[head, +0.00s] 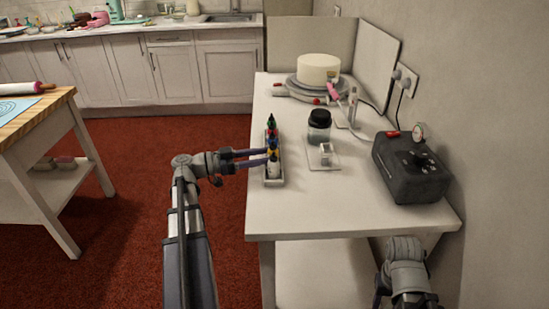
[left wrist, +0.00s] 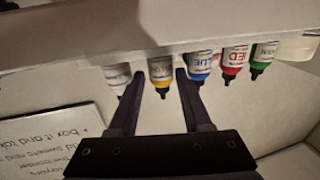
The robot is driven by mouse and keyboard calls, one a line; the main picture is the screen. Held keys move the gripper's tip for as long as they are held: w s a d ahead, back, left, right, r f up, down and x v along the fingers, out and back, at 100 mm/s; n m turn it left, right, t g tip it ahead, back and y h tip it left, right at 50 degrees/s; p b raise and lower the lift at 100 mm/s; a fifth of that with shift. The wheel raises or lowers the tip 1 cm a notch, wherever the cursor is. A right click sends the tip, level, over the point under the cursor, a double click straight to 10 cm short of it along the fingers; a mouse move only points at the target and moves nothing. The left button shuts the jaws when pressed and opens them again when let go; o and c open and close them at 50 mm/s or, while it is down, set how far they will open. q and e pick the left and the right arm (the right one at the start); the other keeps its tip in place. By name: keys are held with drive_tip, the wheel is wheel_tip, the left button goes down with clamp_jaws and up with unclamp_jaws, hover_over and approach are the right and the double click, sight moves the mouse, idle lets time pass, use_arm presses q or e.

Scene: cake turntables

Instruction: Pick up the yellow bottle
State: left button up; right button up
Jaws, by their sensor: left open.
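The yellow bottle (left wrist: 161,70) has a white label, a yellow band and a dark tip. In the left wrist view it stands between my two open left fingers (left wrist: 160,82), with a gap on each side. In the head view my left gripper (head: 266,157) reaches in from the left at the narrow bottle tray (head: 274,183), its fingers level with the bottles. There the yellow bottle is small and partly hidden by the fingers and its neighbours. My right forearm shows at the bottom right; I do not see its gripper.
The white bottle (left wrist: 117,76) and blue bottle (left wrist: 199,66) stand close on either side, with red (left wrist: 234,60) and green (left wrist: 263,58) beyond. A dark-lidded jar (head: 319,126), a cake turntable (head: 300,86) and a black compressor (head: 412,170) share the white table (head: 330,215).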

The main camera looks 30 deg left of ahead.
use_arm(q)
drive_tip(key=shift+f+x, duration=0.1)
drive_tip(key=shift+x, duration=1.65)
drive_tip(key=shift+f+x, duration=0.15)
drive_tip(key=shift+x, duration=1.6)
drive_tip(key=c, duration=0.5)
drive_tip(key=shift+r, duration=0.15)
wheel_tip(320, 180, up, 10)
drive_tip(key=p, duration=0.9)
drive_tip(key=shift+p, duration=0.3)
drive_tip(key=o, duration=0.3)
drive_tip(key=c, duration=0.3)
